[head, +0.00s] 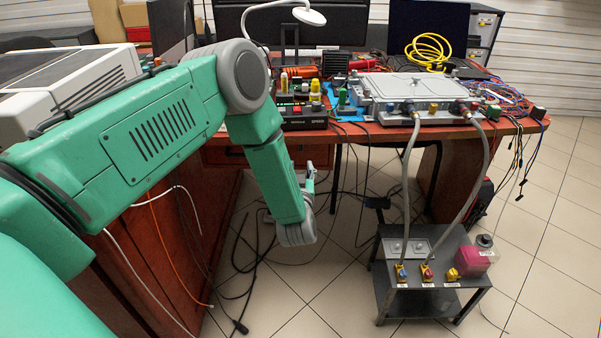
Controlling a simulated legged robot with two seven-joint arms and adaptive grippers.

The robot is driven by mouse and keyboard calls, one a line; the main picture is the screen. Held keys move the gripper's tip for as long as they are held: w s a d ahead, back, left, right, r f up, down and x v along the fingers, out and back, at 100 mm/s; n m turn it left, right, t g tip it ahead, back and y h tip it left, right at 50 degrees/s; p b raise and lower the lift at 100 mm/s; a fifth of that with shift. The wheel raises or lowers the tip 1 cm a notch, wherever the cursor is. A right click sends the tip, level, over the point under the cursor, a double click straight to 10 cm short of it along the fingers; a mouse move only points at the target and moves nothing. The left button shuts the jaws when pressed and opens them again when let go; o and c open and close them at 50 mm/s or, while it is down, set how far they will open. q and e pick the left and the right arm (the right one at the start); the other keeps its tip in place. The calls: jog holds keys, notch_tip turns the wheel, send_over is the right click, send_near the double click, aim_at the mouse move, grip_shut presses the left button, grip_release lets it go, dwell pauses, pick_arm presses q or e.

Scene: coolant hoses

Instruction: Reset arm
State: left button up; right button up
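My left arm reaches in from the left and bends down in front of the desk. My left gripper (310,180) shows only in part beyond my wrist, over the floor, and its fingers are too small and hidden to read. My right gripper is out of view. Two grey coolant hoses, a left one (405,190) and a right one (483,165), hang from the grey box (415,88) on the desk. Their lower ends meet the blue port (401,270) and the red port (427,272) on the small grey cart (440,250). My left gripper is apart from both hoses.
A yellow port (452,275) and a pink container (478,262) are on the cart's right side. The red-brown desk (520,127) carries tools, wires and a yellow cable coil (428,52). Loose black cables lie on the tiled floor between desk and cart.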

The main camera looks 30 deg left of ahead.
pick_arm(q)
jog(key=shift+v, duration=1.05)
jog(key=s+d+f+m+g+h+p, duration=0.2)
jog(key=s+d+f+m+g+h, duration=0.15)
jog(key=s, duration=0.45)
jog(key=s+d+f+m+g+h+p, duration=0.25)
jog(key=s+d+f+h, duration=0.25)
jog(key=s, duration=0.3)
jog(key=s+r+m+g+p, duration=0.1)
jog(key=s+g, duration=0.7)
jog(key=s, duration=1.4)
jog(key=shift+s+g+h+p, duration=0.3)
jog(key=shift+g+h+p, duration=0.1)
jog(key=shift+p, duration=0.25)
